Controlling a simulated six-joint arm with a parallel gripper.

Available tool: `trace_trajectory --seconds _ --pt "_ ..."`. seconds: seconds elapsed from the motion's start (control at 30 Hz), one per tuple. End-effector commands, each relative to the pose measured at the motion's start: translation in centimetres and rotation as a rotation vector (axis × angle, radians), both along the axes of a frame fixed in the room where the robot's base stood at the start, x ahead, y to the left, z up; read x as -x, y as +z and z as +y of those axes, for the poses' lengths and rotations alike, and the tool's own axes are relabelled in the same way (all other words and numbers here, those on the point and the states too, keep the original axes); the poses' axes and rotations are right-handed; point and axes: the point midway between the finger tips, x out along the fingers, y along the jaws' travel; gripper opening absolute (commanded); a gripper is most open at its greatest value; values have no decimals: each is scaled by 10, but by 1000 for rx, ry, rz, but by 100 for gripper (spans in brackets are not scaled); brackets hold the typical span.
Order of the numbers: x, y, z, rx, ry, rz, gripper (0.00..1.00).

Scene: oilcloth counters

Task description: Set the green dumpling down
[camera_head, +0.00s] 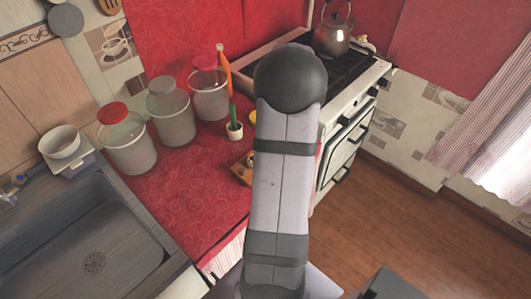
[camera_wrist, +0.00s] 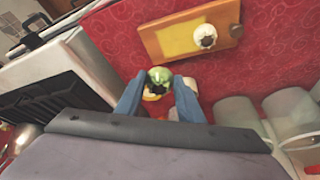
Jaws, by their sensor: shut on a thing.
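The green dumpling (camera_wrist: 160,74) is between the two blue fingertips of my gripper (camera_wrist: 158,84) in the wrist view. My gripper is shut on it, and it appears above the red counter. Its lower part is dark and partly hidden by the fingers. In the head view my arm hides the gripper and the dumpling.
A wooden board (camera_wrist: 159,40) with a yellow middle lies on the red counter (camera_head: 190,200), bearing a white, dark-centred round thing (camera_wrist: 205,36). Lidded jars (camera_head: 128,145) and a potted cactus (camera_head: 234,130) stand nearby. The stove (camera_head: 345,150) is right, the sink (camera_head: 95,245) left.

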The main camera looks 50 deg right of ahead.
Motion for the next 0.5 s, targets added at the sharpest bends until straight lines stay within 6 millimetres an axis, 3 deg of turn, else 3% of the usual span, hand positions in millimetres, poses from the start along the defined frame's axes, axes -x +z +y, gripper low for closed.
trace_trajectory --seconds 0.3,0.5 --pt "1 -46 1 -4 0 3 29" --pt "0 -59 0 -1 0 0 29"
